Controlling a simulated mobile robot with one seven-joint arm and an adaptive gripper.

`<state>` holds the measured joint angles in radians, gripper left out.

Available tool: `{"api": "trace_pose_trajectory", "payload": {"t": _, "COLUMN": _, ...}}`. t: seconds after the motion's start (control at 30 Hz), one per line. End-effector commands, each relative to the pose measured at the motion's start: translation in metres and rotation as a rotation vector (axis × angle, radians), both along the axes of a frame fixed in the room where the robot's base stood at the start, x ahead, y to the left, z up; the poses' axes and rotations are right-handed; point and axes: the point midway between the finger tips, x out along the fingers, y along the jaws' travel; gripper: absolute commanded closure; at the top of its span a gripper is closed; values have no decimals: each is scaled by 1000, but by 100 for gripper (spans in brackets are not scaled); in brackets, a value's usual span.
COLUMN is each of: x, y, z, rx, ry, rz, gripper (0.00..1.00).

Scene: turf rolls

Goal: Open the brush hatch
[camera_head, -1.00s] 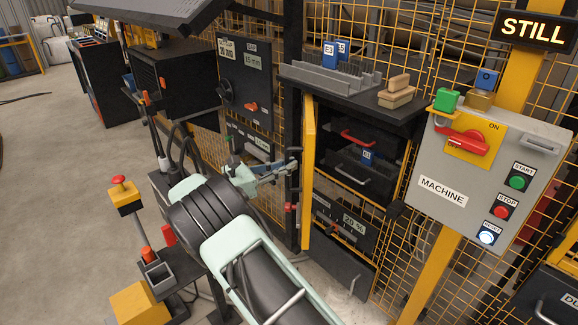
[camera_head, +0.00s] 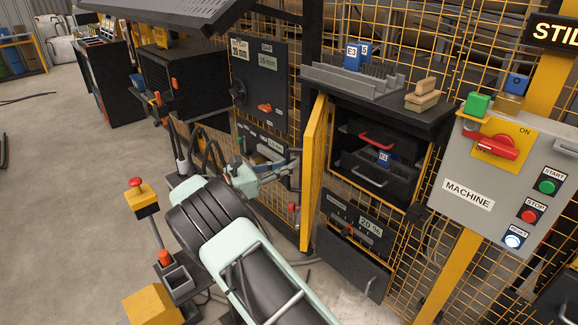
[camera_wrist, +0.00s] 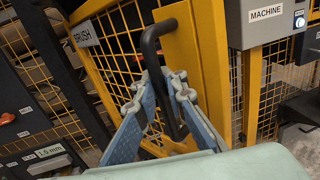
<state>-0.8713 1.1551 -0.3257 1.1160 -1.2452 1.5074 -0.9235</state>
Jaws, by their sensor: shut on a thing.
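The brush hatch (camera_head: 315,172) is a yellow-framed mesh door, seen nearly edge-on in the head view, standing swung out from the opening beside it. In the wrist view the hatch's yellow frame (camera_wrist: 205,60) carries a BRUSH label (camera_wrist: 87,34) and a black bar handle (camera_wrist: 150,50). My gripper (camera_wrist: 158,90) is shut on this handle, with its blue-grey fingers on either side of it. In the head view my gripper (camera_head: 287,168) is at the left side of the hatch; the handle there is mostly hidden.
Right of the hatch is an open bay with a red-handled drawer (camera_head: 377,141) and a grey-handled one (camera_head: 369,177). A grey MACHINE control box (camera_head: 490,185) stands further right. A stand with a red button (camera_head: 136,183) is left of my arm. Open floor (camera_head: 60,200) lies at far left.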

Motion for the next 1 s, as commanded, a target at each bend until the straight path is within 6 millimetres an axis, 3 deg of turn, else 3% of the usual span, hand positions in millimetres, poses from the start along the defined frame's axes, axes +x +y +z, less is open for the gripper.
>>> {"api": "trace_pose_trajectory", "payload": {"t": 0.33, "x": -3, "y": 3, "z": -3, "rx": 3, "ry": 5, "rz": -1, "gripper": 100}}
{"api": "trace_pose_trajectory", "payload": {"t": 0.37, "x": -3, "y": 3, "z": -3, "rx": 3, "ry": 5, "rz": -1, "gripper": 89}}
{"api": "trace_pose_trajectory", "payload": {"t": 0.5, "x": -2, "y": 2, "z": -2, "rx": 2, "ry": 5, "rz": 0, "gripper": 74}}
{"api": "trace_pose_trajectory", "payload": {"t": 0.83, "x": -1, "y": 1, "z": 3, "rx": 2, "ry": 1, "rz": 0, "gripper": 73}}
{"api": "trace_pose_trajectory", "payload": {"t": 1.0, "x": -1, "y": 1, "z": 27, "rx": 3, "ry": -1, "rz": 1, "gripper": 73}}
